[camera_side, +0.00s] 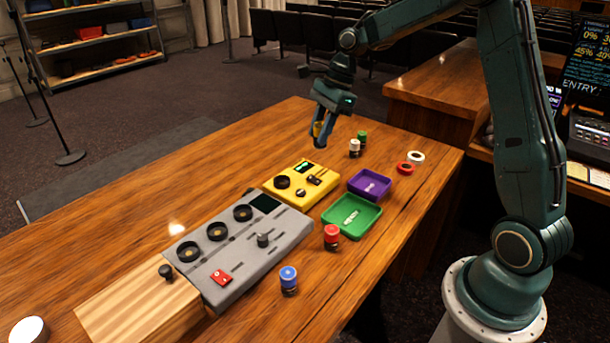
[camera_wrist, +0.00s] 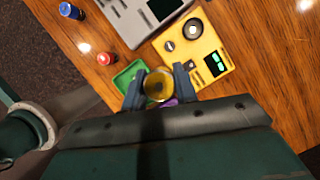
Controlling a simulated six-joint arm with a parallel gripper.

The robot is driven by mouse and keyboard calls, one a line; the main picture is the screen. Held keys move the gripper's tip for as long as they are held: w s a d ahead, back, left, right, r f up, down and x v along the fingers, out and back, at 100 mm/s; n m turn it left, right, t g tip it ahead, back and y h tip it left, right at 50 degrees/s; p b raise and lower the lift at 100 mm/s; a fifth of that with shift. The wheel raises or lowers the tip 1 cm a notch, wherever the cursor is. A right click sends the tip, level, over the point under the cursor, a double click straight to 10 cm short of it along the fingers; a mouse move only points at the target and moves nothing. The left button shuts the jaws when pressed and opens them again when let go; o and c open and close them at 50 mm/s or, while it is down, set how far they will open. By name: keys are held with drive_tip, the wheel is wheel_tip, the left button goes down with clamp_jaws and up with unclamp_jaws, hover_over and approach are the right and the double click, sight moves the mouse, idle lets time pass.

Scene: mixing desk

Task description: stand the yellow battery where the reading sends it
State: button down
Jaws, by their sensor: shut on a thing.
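My gripper (camera_side: 321,132) is shut on the yellow battery (camera_wrist: 158,86) and holds it in the air above the far side of the yellow device. In the side view the battery is mostly hidden by the fingers. The yellow device (camera_side: 287,194) has a round dark well, a knob and a small lit green display (camera_side: 304,168); its reading is too small to make out. The display also shows in the wrist view (camera_wrist: 215,63). The green tray (camera_side: 352,232) and purple tray (camera_side: 370,197) hold no battery; their labels are unreadable. The grey device (camera_side: 240,269) has three round wells and a dark screen.
A red battery (camera_side: 331,237) and a blue battery (camera_side: 288,280) stand right of the grey device. A white battery (camera_side: 354,148) and a green battery (camera_side: 362,138) stand at the back, near a red ring (camera_side: 405,168) and a white ring (camera_side: 416,157).

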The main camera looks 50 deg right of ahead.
drive_tip(key=s+r+n, duration=0.2)
drive_tip(key=s+r, duration=0.1)
drive_tip(key=s, duration=0.8)
approach(346, 221)
drive_tip(key=shift+w+a+f+g, duration=0.2)
drive_tip(key=shift+w+a+g, duration=0.2)
drive_tip(key=shift+w+a, duration=0.2)
drive_tip(key=shift+a+f+y, duration=0.1)
drive_tip(key=shift+y, duration=0.2)
drive_tip(key=shift+f, duration=1.8)
drive_tip(key=shift+f, duration=0.1)
drive_tip(key=c, duration=1.1)
unclamp_jaws()
drive_tip(key=v, duration=1.2)
drive_tip(key=shift+r, duration=0.2)
